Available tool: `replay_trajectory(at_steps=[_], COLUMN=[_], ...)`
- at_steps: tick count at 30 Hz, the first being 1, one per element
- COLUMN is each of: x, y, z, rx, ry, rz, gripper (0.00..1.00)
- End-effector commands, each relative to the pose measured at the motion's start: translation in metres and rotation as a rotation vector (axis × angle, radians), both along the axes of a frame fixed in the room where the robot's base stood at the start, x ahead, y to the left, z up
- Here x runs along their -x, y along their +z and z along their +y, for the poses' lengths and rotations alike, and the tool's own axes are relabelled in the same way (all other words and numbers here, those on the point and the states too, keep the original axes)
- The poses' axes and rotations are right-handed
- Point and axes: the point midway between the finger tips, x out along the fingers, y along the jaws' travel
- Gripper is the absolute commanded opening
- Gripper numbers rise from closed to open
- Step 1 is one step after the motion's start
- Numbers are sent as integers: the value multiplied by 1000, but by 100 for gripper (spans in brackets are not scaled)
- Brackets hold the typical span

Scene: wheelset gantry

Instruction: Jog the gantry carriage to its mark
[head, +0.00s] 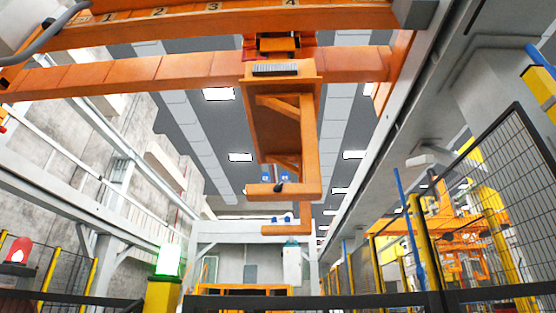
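The orange gantry carriage (252,120) hangs from the overhead beams in the head view, right of the middle. Its frame reaches down to a C-shaped lower hook (285,191). The front orange beam (230,22) carries number plates 1, 2, 3 and 4. The carriage top sits below plate 4 (290,3), which is cut by the picture's top edge. I cannot tell whether the carriage is exactly on a mark. No pendant or control shows clearly. My gripper is not in view.
A green lamp (169,260) is lit on a yellow post at lower left. A red lamp (19,250) stands at far left. Dark rails (400,301) cross the bottom. A mesh fence (490,190) with yellow posts closes the right side. Orange machinery (465,235) stands behind it.

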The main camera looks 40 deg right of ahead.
Motion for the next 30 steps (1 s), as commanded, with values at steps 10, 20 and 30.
replay_trajectory(at_steps=[10, 20, 30], x=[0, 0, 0], y=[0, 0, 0], z=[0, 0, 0], rx=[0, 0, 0], ry=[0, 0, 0], rz=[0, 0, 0], gripper=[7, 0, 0])
